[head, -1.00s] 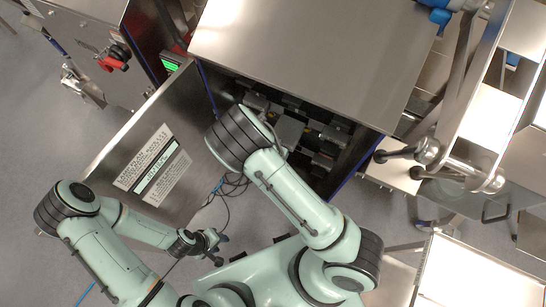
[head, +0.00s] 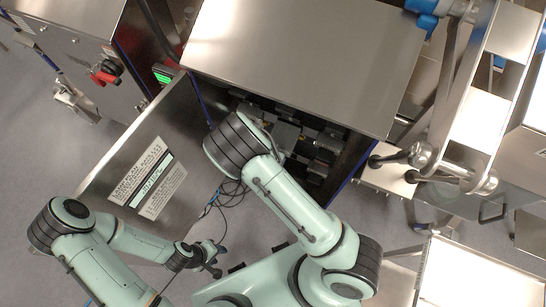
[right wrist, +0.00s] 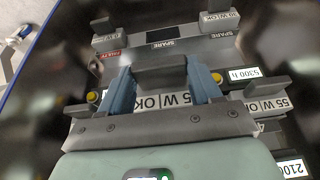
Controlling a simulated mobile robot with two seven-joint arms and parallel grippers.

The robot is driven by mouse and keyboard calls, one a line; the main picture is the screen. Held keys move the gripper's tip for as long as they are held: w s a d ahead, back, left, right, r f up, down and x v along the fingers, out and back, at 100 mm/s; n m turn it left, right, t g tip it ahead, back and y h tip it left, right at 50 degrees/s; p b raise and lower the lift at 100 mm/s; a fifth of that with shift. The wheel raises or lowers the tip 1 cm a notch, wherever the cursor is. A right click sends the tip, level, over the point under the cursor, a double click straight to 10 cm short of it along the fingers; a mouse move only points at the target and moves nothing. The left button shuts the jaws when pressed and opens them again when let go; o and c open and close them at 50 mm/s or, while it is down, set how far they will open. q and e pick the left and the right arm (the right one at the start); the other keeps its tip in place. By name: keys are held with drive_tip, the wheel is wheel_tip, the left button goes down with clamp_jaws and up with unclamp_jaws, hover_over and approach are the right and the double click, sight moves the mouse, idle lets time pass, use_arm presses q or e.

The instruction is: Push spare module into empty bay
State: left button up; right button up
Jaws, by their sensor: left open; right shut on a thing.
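In the right wrist view, the two blue fingers of my right gripper (right wrist: 162,78) are closed around the dark upright handle of a module (right wrist: 165,101). Its white label reads "55 W OK", partly covered by the fingers. Just beyond it is a grey unit (right wrist: 166,46) with "SPARE" labels and a red tag at its left. I cannot tell which bay is empty. In the head view my right arm reaches into the open cabinet (head: 345,175) and hides its own gripper. My left gripper (head: 214,260) is open and empty, outside the cabinet near the door.
The cabinet door (head: 145,165) with printed labels stands open at the left. Dark cables (head: 232,192) hang beside my right arm. A steel top (head: 300,60) covers the cabinet. Further labelled modules (right wrist: 275,105) lie close at the right of the right gripper.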

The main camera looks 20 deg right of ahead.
sight(282, 139)
drive_tip(key=shift+w+d, duration=0.1)
drive_tip(key=shift+w+d, duration=1.35)
drive_tip(key=shift+d, duration=0.25)
drive_tip(key=shift+w+d, duration=1.35)
drive_tip(key=shift+d, duration=0.2)
drive_tip(key=o, duration=1.6)
use_arm(q)
drive_tip(key=shift+w+r, duration=0.2)
use_arm(e)
drive_tip(key=shift+s, duration=0.1)
use_arm(q)
drive_tip(key=shift+w+r+p, duration=0.9)
drive_tip(key=shift+w+r, duration=0.15)
use_arm(e)
drive_tip(key=v, duration=1.3)
drive_tip(key=shift+a+r, duration=0.1)
drive_tip(key=shift+r, duration=0.15)
